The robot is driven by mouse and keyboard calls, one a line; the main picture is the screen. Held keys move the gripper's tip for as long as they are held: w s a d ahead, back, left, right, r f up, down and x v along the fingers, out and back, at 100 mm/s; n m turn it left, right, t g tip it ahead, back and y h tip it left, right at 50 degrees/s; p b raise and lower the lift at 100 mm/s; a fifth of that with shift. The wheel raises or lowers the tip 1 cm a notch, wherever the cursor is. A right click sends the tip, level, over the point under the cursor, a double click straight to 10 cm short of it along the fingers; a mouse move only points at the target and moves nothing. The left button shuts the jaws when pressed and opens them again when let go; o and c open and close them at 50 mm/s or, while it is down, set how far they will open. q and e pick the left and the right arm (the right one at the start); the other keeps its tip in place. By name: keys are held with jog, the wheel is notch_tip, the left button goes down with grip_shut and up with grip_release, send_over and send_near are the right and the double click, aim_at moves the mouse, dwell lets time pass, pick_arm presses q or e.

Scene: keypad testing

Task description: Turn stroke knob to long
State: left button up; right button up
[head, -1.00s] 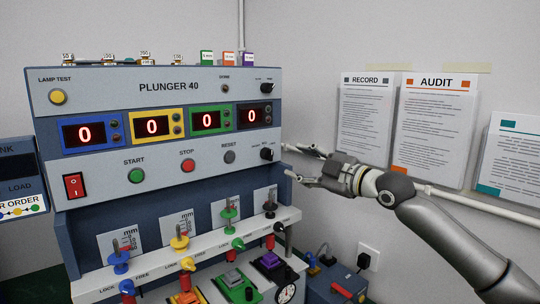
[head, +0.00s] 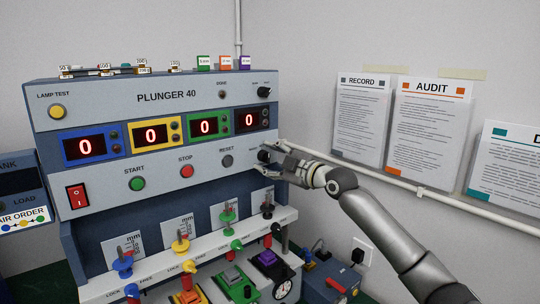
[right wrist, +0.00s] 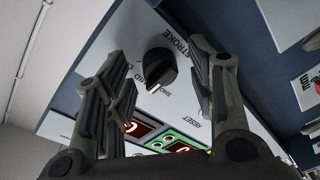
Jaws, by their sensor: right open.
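The stroke knob (right wrist: 160,68) is a black round knob on the pale panel in the right wrist view, beside the printed word STROKE. Its other labels are partly hidden, and I cannot tell its setting for sure. In the head view the knob (head: 263,155) sits at the panel's right end, partly behind my fingers. My right gripper (head: 268,158) is open at the panel there. In the right wrist view the fingers of my right gripper (right wrist: 158,62) stand apart on either side of the knob, with gaps visible. My left gripper is not in view.
The PLUNGER 40 machine (head: 165,97) has several displays reading 0. The reset button (head: 227,161) is just left of the knob, and another black knob (head: 264,91) is above. Coloured plungers stand below. A white pipe (head: 400,182) runs along the wall under the posted sheets.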

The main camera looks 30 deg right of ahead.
jog(key=shift+w, duration=0.1)
jog(key=shift+c, duration=0.3)
jog(key=c, duration=1)
jog(key=shift+m, duration=0.3)
jog(key=m, duration=0.6)
jog(key=m+p, duration=0.1)
jog(key=m, duration=0.2)
jog(key=shift+a+f+t+h, duration=0.1)
jog(key=shift+t+h, duration=0.2)
jog(key=shift+t, duration=0.1)
jog(key=shift+m, duration=0.5)
